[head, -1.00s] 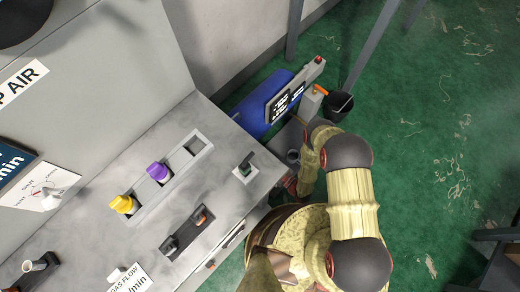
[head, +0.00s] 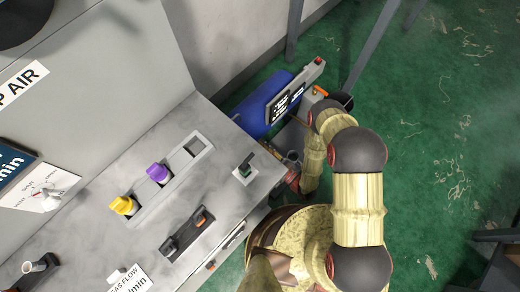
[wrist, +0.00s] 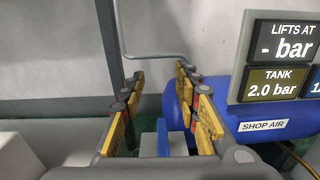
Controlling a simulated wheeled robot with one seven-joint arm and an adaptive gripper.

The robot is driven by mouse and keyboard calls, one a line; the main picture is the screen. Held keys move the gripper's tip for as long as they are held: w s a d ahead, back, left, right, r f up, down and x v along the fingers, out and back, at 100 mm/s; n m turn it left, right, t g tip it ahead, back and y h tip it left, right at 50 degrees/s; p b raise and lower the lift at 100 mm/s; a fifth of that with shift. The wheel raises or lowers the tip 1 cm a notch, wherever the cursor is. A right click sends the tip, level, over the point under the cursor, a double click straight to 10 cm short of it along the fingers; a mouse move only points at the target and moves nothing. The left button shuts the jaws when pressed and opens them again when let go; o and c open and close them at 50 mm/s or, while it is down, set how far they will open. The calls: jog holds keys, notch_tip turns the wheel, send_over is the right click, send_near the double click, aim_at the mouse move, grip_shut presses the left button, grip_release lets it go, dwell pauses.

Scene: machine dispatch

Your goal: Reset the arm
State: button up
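My gripper (wrist: 158,78) shows in the wrist view with its two yellow-padded fingers apart and nothing between them. A blue tank (wrist: 176,100) with a "SHOP AIR" label lies beyond and to the right of the fingers. Its display (wrist: 283,62) reads "LIFTS AT - bar" and "TANK 2.0 bar". In the head view my tan arm with dark joints stands right of the grey panel, and its links hide most of the gripper.
Green floor is open at right.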

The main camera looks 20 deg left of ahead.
dwell(0.4)
jog(key=w+a+r+n+g+y+p, duration=0.1)
jog(key=w+a+r+n+g+y, duration=0.2)
jog(key=r, duration=0.7)
jog(key=w+a+r+n+g, duration=0.2)
jog(key=r+n+g, duration=0.2)
jog(key=r, duration=0.6)
notch_tip(320, 180, up, 16)
jog(key=s+d+n+g+h+p, duration=0.1)
jog(key=s+n+g+h+p, duration=0.15)
jog(key=n+g, duration=0.4)
jog(key=s+d+r+n+t+h+p, duration=0.1)
jog(key=s+d+r+n+t+h, duration=0.2)
jog(key=d+r, duration=0.6)
jog(key=s+d+r+n+t+h+p, duration=0.1)
jog(key=s+d+r+n+t+h, duration=0.3)
jog(key=d+r+h, duration=0.4)
jog(key=s+d+r+n+t+h, duration=0.3)
jog(key=d+r, duration=0.6)
jog(key=d, duration=0.8)
jog(key=shift+s+d+r+h+p, duration=0.15)
jog(key=shift+s+r+h+p, duration=0.25)
jog(key=shift+s+h, duration=0.75)
